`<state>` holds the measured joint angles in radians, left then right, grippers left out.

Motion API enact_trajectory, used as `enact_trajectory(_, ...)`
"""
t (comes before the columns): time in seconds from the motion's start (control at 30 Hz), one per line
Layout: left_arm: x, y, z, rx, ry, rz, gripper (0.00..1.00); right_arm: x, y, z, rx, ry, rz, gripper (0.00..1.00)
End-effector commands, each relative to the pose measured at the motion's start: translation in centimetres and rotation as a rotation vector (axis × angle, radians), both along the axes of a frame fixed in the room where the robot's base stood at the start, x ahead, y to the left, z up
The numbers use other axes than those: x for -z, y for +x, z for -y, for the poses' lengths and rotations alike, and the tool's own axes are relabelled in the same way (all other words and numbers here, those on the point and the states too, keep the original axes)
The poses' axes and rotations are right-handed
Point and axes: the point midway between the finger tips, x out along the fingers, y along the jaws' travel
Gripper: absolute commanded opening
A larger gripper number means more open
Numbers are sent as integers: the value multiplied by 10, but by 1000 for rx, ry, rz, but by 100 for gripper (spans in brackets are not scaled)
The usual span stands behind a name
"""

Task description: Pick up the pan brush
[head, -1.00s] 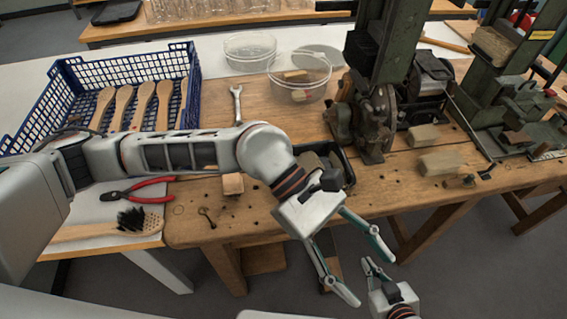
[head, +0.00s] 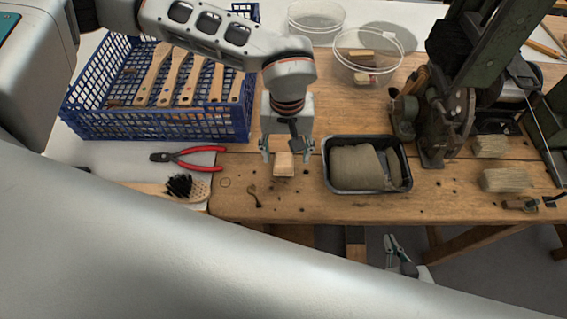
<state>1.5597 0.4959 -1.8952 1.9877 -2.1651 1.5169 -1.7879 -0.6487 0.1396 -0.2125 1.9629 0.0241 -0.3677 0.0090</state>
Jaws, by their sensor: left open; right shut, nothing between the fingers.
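A wooden brush (head: 201,191) with a flat, holed head and a dark tuft of bristles lies on the white table at the left. My own body hides part of its handle. A small wooden block (head: 284,170) stands on the wooden bench. My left gripper (head: 286,154) points down at this block, open, with one finger on each side of it. I cannot tell whether the fingers touch it. My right gripper (head: 391,244) is low, in front of the bench edge, shut and empty.
A blue crate (head: 150,127) holds several wooden handled pieces. Red-handled pliers (head: 190,157) lie in front of it. A black tray (head: 368,188) with a tan roll stands right of the block. A green machine (head: 440,120) and clear tubs (head: 375,68) stand behind.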

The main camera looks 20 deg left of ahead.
Motion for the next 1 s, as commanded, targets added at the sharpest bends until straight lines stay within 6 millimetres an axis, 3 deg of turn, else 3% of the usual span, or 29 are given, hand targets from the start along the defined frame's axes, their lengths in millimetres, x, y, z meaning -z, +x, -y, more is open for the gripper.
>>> enact_trajectory(0.3,41,-1,-6,-1,-2,-4,56,-7,0,0,0,-1,-1,0)
enact_trajectory(0.6,47,0,-6,-1,-2,-2,56,-7,0,0,0,-1,-1,0)
enact_trajectory(0.63,47,0,-6,-1,-2,-2,53,-7,0,0,0,-1,-1,0)
enact_trajectory(0.8,47,0,-6,-1,-2,-2,13,-7,0,0,0,-1,-1,0)
enact_trajectory(1.0,46,0,-6,-1,-2,-2,10,-8,0,0,-1,0,1,0)
